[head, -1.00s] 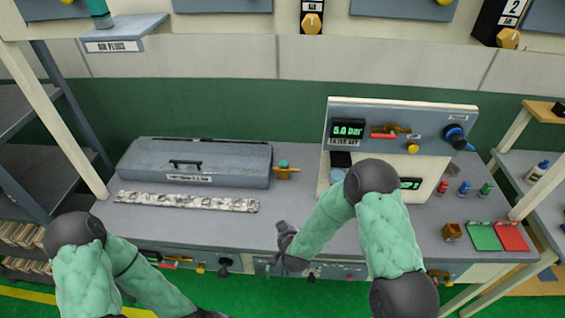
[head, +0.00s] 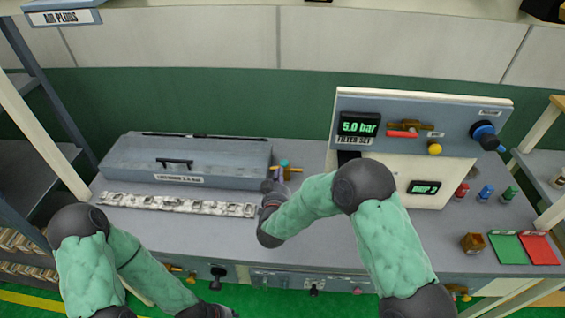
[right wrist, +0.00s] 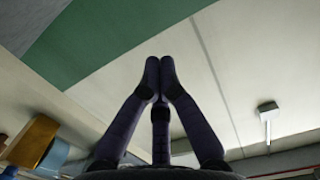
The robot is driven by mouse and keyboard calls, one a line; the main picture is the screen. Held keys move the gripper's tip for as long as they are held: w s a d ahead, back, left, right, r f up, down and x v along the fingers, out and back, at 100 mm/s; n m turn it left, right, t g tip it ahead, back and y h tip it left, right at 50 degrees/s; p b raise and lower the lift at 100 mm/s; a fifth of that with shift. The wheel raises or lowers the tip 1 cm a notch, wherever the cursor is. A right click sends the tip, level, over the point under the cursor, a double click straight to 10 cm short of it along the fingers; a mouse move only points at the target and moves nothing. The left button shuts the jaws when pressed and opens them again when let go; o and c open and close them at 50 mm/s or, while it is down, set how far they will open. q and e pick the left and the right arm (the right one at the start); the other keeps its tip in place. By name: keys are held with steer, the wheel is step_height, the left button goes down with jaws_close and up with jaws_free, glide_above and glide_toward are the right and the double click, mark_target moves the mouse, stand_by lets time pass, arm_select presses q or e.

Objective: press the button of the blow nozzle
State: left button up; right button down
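A black and blue fitting (head: 487,135) sits at the right end of the grey upright panel (head: 460,110). It may be the blow nozzle; its label is too small to read, and I cannot make out a button. My right gripper (head: 271,182) is over the bench, well left of this fitting and close to a brass valve (head: 288,170) by the grey box. In the right wrist view its fingers (right wrist: 160,65) are drawn together at the tips with nothing visible between them. My left arm ends at the bottom edge; its gripper is out of the picture.
The grey lidded box (head: 185,160) stands at the bench's left back, with a pale strip of parts (head: 178,204) before it. The bench middle is mostly clear.

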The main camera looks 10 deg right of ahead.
steer(key=b, duration=0.1)
glide_above(283, 162)
steer(key=s, duration=0.3)
steer(key=f, duration=0.1)
steer(key=shift+w+a+f+b, duration=0.1)
steer(key=shift+f+b, duration=0.05)
steer(key=shift+f, duration=0.5)
steer(key=shift+w+a+f+b, duration=0.1)
steer(key=shift+a+f+b, duration=0.05)
steer(key=shift+f, duration=0.55)
steer(key=shift+w+a+f+b, duration=0.1)
steer(key=shift+f+b, duration=0.05)
steer(key=shift+f, duration=0.5)
steer(key=shift+f+b, duration=1)
steer(key=shift+f, duration=0.15)
